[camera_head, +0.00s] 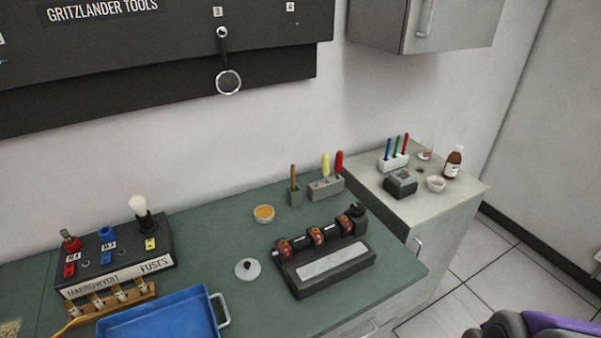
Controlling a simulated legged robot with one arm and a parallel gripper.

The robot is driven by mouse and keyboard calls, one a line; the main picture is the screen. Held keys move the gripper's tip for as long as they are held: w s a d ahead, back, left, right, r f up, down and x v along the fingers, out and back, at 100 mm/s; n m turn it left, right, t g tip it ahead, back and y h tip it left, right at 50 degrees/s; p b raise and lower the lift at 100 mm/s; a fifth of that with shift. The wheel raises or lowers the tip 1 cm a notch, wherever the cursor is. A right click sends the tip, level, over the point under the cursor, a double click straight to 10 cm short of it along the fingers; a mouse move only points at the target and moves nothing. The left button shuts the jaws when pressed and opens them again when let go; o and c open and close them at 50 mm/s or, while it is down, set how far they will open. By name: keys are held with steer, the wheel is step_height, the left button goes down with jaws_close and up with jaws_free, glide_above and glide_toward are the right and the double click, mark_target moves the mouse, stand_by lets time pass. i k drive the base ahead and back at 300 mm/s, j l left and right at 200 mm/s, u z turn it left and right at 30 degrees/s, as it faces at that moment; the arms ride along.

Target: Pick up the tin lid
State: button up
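A round pale grey lid (247,269) with a small dark knob lies on the green worktop, left of the dark device with red and orange parts; it looks like the tin lid. A small round open tin (264,213) with orange contents stands behind it, apart from it. My gripper is not in view.
A blue tray (164,318) with a metal handle is in front of the lid. A dark device (323,262) stands to the right, a fuse box (118,260) to the left. Tool holders (325,187) stand behind. Bare worktop surrounds the lid. A purple and grey object (545,326) is at lower right.

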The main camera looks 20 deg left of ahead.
mark_target(248, 269)
steer(key=u, duration=1.45)
